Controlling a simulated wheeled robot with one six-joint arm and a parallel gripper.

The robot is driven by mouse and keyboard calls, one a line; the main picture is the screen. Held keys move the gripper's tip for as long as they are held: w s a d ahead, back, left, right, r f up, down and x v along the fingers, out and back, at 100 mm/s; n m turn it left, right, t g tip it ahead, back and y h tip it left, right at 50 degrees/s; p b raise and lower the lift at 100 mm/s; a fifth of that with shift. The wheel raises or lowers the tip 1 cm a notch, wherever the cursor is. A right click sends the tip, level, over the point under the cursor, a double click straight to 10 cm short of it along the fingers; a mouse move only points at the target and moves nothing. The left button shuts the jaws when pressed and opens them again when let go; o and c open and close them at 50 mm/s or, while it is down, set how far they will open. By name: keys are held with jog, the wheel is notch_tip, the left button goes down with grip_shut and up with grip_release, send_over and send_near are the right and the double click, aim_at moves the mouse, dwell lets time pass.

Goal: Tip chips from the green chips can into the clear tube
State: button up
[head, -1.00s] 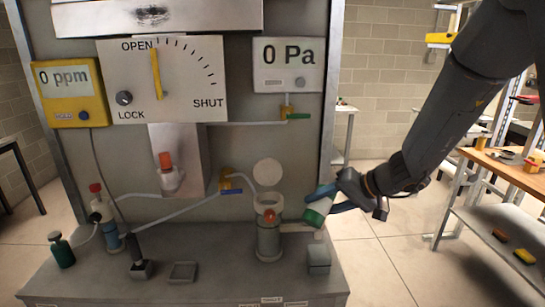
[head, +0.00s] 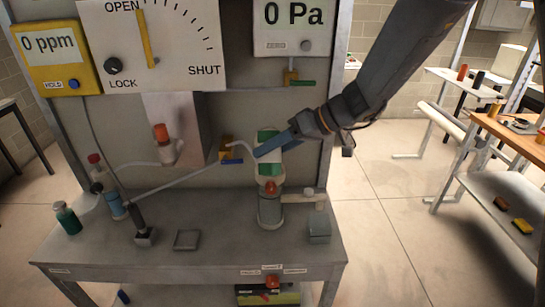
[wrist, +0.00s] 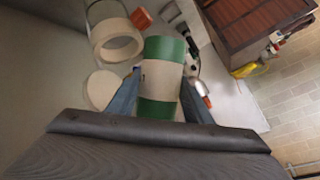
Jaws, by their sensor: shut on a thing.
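The green chips can (head: 268,155) has green bands at both ends and a pale middle. My gripper (head: 276,148) is shut around its middle, and the can is roughly upright in the head view. The can (wrist: 161,78) also shows between both blue fingers in the wrist view. Below it on the grey bench stands a grey cylinder with a pale collar, which may be the clear tube (head: 270,208). The can hides its top in the head view. In the wrist view, its open ring mouth (wrist: 117,41) and round pale lid (wrist: 103,89) are beside the can. No chips show.
A panel with a dial (head: 150,50) and gauges stands close behind. A small grey block with a post (head: 318,225) is right of the cylinder. Bottles (head: 67,218) and a lever (head: 144,220) are on the left.

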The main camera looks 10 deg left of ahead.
jog(key=n+t+b, duration=0.1)
jog(key=b, duration=0.3)
jog(key=w+n+t+y+b, duration=0.1)
jog(key=t+b, duration=0.1)
jog(key=b, duration=0.3)
jog(key=shift+w+a+f+n+t+y, duration=0.2)
jog(key=shift+n+t+y, duration=0.1)
jog(key=shift+n, duration=0.1)
jog(key=shift+w+r+n+t+b, duration=0.15)
jog(key=shift+n+t+b, duration=0.2)
jog(key=shift+b, duration=0.55)
jog(key=shift+r+y, duration=0.1)
jog(key=shift+y, duration=0.2)
